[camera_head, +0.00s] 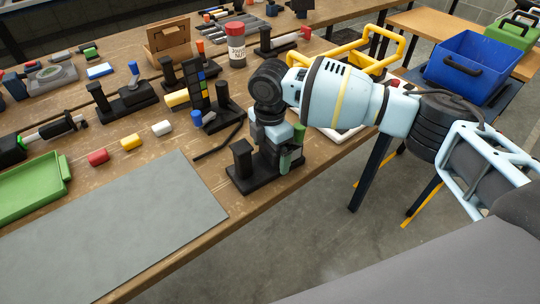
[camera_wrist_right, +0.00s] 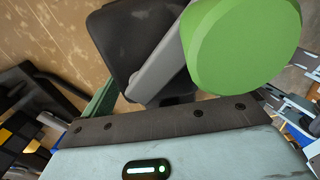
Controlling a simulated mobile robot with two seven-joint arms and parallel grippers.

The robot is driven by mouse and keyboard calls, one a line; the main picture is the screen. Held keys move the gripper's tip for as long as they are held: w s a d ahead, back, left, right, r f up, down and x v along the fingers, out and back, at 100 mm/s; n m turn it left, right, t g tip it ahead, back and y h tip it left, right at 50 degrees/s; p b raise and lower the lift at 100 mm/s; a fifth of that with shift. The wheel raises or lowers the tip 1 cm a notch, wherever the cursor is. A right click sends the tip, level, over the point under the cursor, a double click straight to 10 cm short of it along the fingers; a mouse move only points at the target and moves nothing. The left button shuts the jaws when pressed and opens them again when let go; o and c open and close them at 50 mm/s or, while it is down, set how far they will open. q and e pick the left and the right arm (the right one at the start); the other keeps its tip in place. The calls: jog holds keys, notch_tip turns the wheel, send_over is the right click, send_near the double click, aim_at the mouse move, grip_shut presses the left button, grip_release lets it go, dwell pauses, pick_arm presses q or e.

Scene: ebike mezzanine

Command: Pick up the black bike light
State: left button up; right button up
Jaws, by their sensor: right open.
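My right gripper (camera_head: 275,150) points down over a black stand (camera_head: 252,182) at the front edge of the workbench. It is open, and its fingers are partly hidden among the stand's parts. A black post-like block (camera_head: 242,158) rises at the left end of the stand, beside the gripper. In the right wrist view a black rounded block (camera_wrist_right: 128,42) lies just ahead of the palm, with a grey bar and a large green round end (camera_wrist_right: 243,47) to its right. This may be the black bike light, but I cannot tell for sure. My left gripper is out of view.
The workbench (camera_head: 215,180) holds a grey mat (camera_head: 110,235), a green tray (camera_head: 30,187), several black stands and a red-capped jar (camera_head: 236,48). Red, yellow and white cylinders lie mid-bench. A yellow-handled carrier (camera_head: 350,57) and a blue crate (camera_head: 475,60) stand to the right.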

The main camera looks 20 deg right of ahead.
jog(key=c, duration=1.4)
jog(key=shift+r, duration=0.1)
